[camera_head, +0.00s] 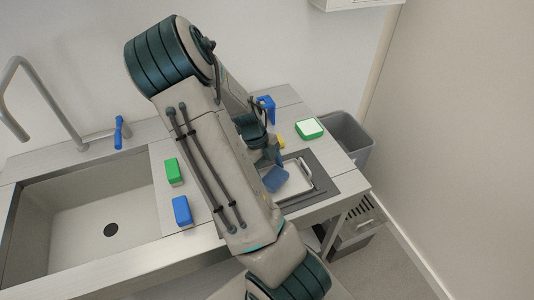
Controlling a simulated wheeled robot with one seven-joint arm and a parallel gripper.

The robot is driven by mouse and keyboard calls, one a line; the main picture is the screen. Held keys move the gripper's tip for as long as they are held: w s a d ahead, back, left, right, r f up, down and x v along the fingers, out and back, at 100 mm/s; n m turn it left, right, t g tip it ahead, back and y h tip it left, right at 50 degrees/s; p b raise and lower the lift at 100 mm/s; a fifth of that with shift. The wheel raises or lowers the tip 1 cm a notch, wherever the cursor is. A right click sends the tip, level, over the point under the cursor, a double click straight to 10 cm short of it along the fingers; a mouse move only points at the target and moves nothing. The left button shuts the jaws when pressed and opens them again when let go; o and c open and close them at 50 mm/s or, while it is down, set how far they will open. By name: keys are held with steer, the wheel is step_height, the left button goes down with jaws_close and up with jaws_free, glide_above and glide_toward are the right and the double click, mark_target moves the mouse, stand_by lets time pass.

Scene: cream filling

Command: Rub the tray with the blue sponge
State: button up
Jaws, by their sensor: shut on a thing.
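The tray (299,186) is a pale, shallow piece with a metal rim. It lies on a dark grey mat at the right of the counter, partly hidden by my arm. My gripper (271,162) is over the tray's left part and mostly hidden behind my arm. It is shut on a flat blue piece that looks like the blue sponge (276,180). The sponge is tilted at the tray's left side; I cannot tell whether it touches the surface. Another blue block (182,211) lies on the counter beside the sink.
A green block (174,171) lies behind the left blue block. A green-and-white item (310,128), a blue object (267,108) and a small yellow thing (280,141) are behind the tray. The sink (60,190) is at left; a grey bin (352,136) stands right of the counter.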

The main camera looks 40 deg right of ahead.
step_height(320, 180, up, 2)
steer(key=shift+s+d+r+p, duration=0.15)
steer(key=shift+p, duration=0.5)
steer(key=shift+r+p, duration=1.65)
steer(key=shift+r, duration=0.4)
steer(key=shift+f, duration=0.1)
